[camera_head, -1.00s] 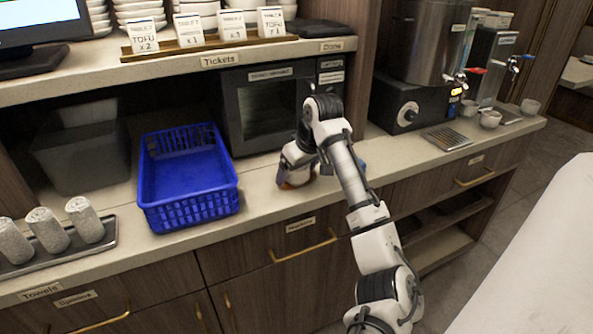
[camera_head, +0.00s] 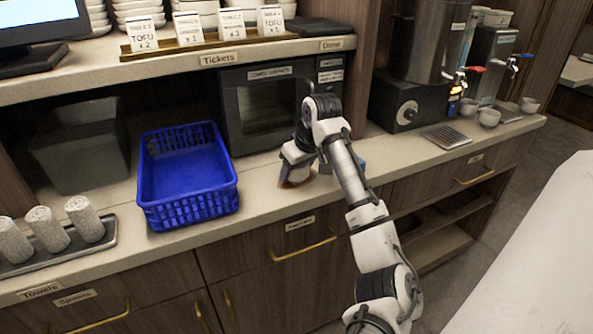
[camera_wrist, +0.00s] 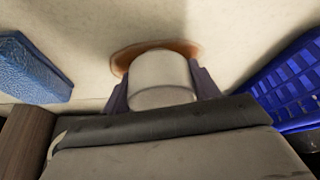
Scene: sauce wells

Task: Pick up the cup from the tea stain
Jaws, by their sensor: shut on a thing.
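A white cup (camera_wrist: 161,76) is between the two fingers of my gripper (camera_wrist: 162,92) in the wrist view, with a finger against each side. My gripper is shut on it. A brown tea stain (camera_wrist: 126,57) shows on the counter around and behind the cup. In the head view, my gripper (camera_head: 298,172) is low over the counter in front of the microwave, and the stain (camera_head: 288,184) shows beside it. The cup is mostly hidden there by my gripper. I cannot tell whether the cup touches the counter or is slightly above it.
A blue basket (camera_head: 190,205) stands left of my gripper. A blue sponge-like block (camera_wrist: 32,68) lies on the other side. Rolled towels lie on a tray (camera_head: 108,238) at far left. A microwave (camera_head: 240,137) is behind; a drink dispenser (camera_head: 388,98) and cups stand at right.

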